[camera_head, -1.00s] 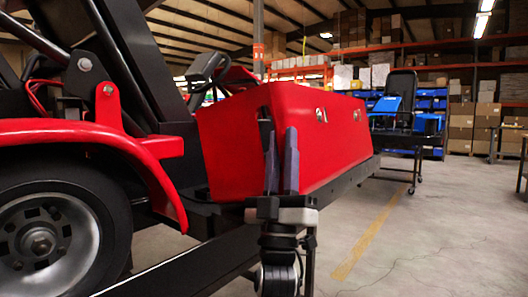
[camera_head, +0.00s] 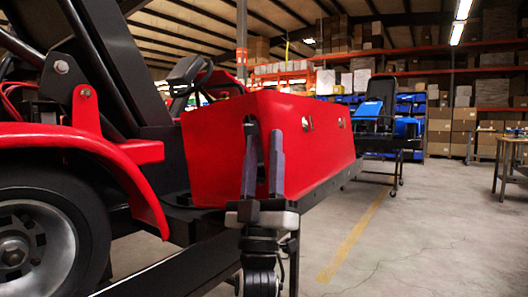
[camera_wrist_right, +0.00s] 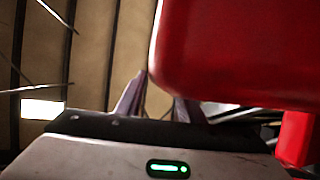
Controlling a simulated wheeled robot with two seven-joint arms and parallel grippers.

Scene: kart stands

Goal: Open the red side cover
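The red side cover (camera_head: 330,150) is a boxy panel along the kart's side, with two round metal fasteners (camera_head: 306,124) on its long face. It stands in place on the black frame. My right gripper (camera_head: 264,134) points up at the cover's near end, its two grey fingers apart. A dark slot in that end shows behind the left finger. In the right wrist view, the cover (camera_wrist_right: 235,50) looms close above the spread fingers (camera_wrist_right: 160,92). I cannot tell whether they touch it. My left gripper is out of view.
The kart's front-left wheel (camera_head: 40,235) and red fender (camera_head: 90,150) are close on the left. A black rail (camera_head: 330,185) runs under the cover. Another stand with a seat (camera_head: 375,115) is behind. Open concrete floor (camera_head: 430,235) lies to the right.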

